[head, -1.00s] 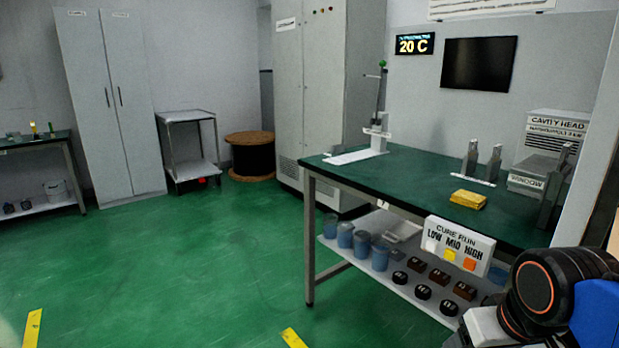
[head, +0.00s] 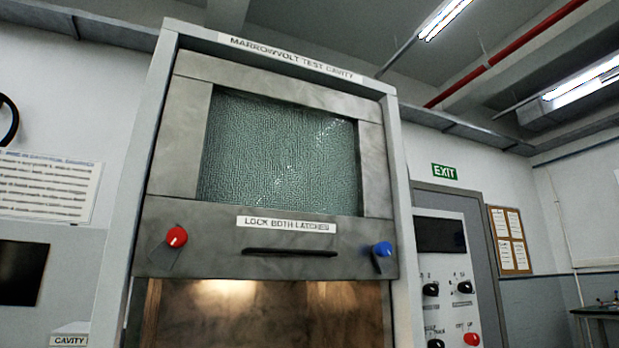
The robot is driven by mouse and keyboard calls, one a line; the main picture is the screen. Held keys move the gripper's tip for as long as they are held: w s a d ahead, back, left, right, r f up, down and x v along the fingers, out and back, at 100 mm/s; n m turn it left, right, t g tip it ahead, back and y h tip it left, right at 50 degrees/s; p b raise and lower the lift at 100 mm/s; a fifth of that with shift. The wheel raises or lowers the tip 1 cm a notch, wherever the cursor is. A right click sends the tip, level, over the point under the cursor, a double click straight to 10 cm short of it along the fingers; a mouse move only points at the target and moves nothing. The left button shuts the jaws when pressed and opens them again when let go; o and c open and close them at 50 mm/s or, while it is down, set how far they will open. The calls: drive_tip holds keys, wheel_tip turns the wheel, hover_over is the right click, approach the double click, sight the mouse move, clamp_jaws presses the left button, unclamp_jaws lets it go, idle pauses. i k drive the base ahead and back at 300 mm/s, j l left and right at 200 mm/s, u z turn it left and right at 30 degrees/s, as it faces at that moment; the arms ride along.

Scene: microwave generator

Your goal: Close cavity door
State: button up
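The cavity door (head: 205,228) is a grey metal panel with a meshed window (head: 280,150). It sits raised in the upper part of the frame marked "MARROWVOLT TEST CAVITY" (head: 290,58). Below its bottom edge the lit, copper-coloured cavity (head: 262,315) shows open. A dark slot-like handle (head: 289,252) runs across the lower door under a "LOCK BOTH LATCHES" label (head: 286,224). A red latch knob (head: 177,237) is on the left and a blue latch knob (head: 382,249) on the right. The bottom of the opening is out of view. My gripper is not in view.
A control panel (head: 443,275) with a dark display and knobs stands right of the cavity. A grey door (head: 482,235) under an EXIT sign (head: 444,171) is behind it. A dark screen (head: 22,272) hangs on the left wall. The floor is not visible.

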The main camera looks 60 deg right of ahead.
sight(226, 242)
drive_tip(key=z, duration=1.4)
drive_tip(key=k+l, duration=0.05)
